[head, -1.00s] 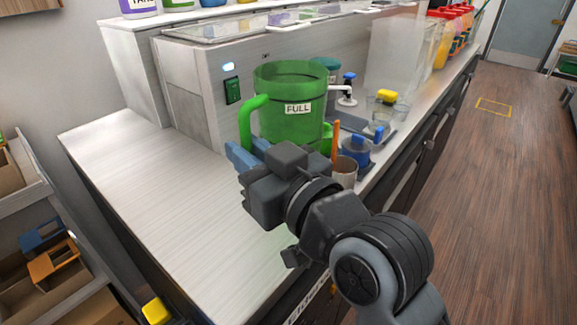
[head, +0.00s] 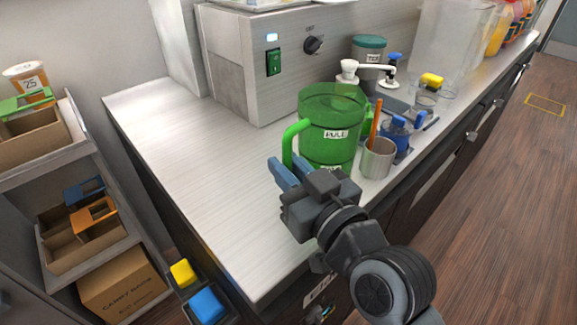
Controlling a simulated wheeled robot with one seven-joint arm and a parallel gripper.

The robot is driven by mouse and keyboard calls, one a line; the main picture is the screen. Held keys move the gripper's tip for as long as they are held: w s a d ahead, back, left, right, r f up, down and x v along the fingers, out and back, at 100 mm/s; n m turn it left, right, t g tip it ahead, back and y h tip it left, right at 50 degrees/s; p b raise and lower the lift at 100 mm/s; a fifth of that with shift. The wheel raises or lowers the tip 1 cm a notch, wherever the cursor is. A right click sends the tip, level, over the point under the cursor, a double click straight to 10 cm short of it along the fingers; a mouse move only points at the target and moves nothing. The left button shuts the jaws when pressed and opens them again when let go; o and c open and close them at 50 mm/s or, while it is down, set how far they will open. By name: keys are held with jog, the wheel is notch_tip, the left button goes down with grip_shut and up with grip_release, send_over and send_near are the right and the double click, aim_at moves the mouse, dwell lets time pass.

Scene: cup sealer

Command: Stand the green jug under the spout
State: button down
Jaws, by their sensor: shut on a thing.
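The green jug (head: 318,112) is a see-through green vessel with a label on its side and a loop handle (head: 291,141) at its left. It is upright, over the front part of the counter. I cannot tell whether its base touches the counter. My gripper (head: 283,174) has blue fingers low at the jug's near left side and is shut on the jug; the exact contact is partly hidden. A white spout (head: 376,68) shows behind and to the right of the jug, with the jug apart from it and in front.
A metal cup (head: 378,160) with an orange stick stands close at the jug's right, beside a blue item (head: 396,135). A teal-lidded jar (head: 368,50) stands behind. A steel machine (head: 285,70) with a green switch stands at the back. The counter's left part (head: 190,125) is clear.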

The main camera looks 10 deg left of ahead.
jog(key=c, duration=1)
grip_release()
jog(key=shift+c, duration=0.2)
jog(key=shift+r, duration=0.1)
jog(key=b+v, duration=0.3)
jog(key=v, duration=0.9)
